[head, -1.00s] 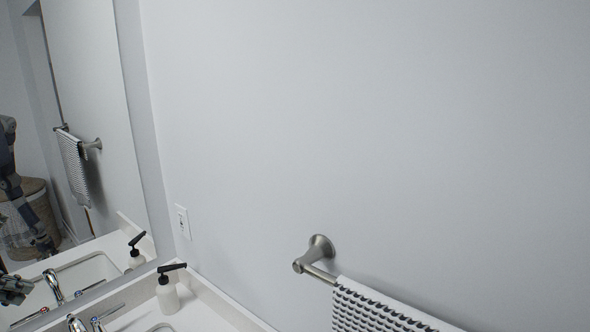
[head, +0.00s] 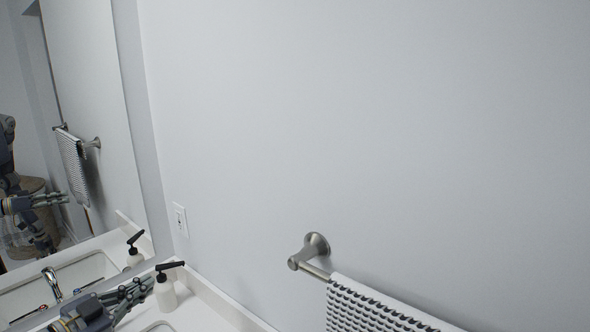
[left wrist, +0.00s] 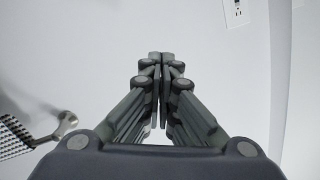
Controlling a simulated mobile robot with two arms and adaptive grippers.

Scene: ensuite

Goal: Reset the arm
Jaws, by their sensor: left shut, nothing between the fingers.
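My left gripper (head: 142,289) comes in at the lower left of the head view, over the sink counter. Its fingertips show just left of the white soap bottle (head: 166,292) with a black pump; I cannot tell whether they touch it. In the left wrist view the fingers of my left gripper (left wrist: 161,58) are together at the tips, with nothing between them, in front of the pale wall. My right gripper is not identifiable in these frames.
A towel bar (head: 312,255) with a ribbed towel (head: 375,310) juts from the wall at lower right. A mirror (head: 95,90) covers the left side, above the white counter (head: 205,312). A wall outlet (head: 180,220) sits above the counter. The wall's upper part is bare.

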